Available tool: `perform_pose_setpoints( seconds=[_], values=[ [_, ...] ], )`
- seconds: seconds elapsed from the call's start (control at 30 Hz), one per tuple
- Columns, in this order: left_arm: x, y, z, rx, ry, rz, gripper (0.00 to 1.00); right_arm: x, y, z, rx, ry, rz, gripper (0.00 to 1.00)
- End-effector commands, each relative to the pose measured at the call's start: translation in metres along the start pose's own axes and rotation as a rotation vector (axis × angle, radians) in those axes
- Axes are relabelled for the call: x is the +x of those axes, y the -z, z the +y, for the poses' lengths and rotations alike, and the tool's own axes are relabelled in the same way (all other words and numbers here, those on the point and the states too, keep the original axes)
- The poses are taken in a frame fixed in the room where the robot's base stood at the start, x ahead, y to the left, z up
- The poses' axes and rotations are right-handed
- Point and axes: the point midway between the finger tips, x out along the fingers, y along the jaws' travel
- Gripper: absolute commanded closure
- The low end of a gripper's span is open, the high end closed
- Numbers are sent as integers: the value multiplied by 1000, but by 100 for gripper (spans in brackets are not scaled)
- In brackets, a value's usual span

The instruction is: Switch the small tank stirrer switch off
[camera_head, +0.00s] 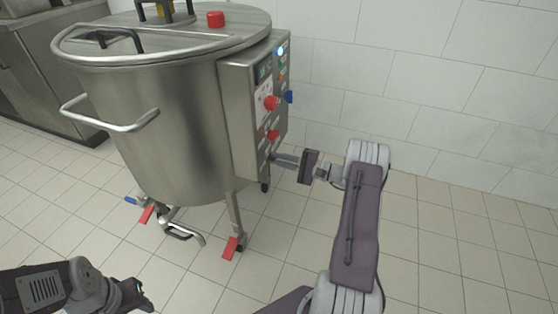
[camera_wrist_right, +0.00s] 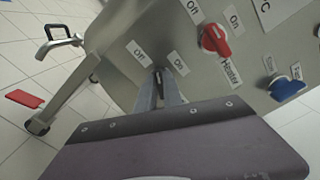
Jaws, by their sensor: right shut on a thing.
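The small tank (camera_head: 165,130) is a steel vessel with a control box (camera_head: 238,115) on its right side. My right gripper (camera_head: 273,157) reaches the lower part of the box's panel. In the right wrist view its fingers (camera_wrist_right: 160,92) are closed around a small black switch (camera_wrist_right: 158,75). The switch sits below an Off label (camera_wrist_right: 137,51) and an On label (camera_wrist_right: 178,64); the fingers hide much of it, and I cannot tell which way it points. My left gripper (camera_head: 137,293) is at the lower left, away from the tank; its jaws are unclear.
A red heater knob (camera_wrist_right: 214,40) and a blue knob (camera_wrist_right: 286,88) sit close to the right of the held switch. Tank legs with red pedals (camera_head: 230,248) and a drain valve (camera_head: 180,232) stand below. The tiled floor at right is free.

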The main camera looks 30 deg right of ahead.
Motion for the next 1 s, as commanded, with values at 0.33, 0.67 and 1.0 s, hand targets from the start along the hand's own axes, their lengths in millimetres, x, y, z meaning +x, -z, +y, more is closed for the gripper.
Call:
perform_pose_setpoints(
  seconds=[0.33, 0.67, 1.0],
  values=[
    [13, -1, 0, 0, 0, 0, 58, 0, 1, 4, -280, -1, 0, 100],
    [20, -2, 0, 0, 0, 0, 58, 0, 1, 4, -436, -2, 0, 100],
    [21, -2, 0, 0, 0, 0, 58, 0, 1, 3, -481, -2, 0, 100]
  ],
)
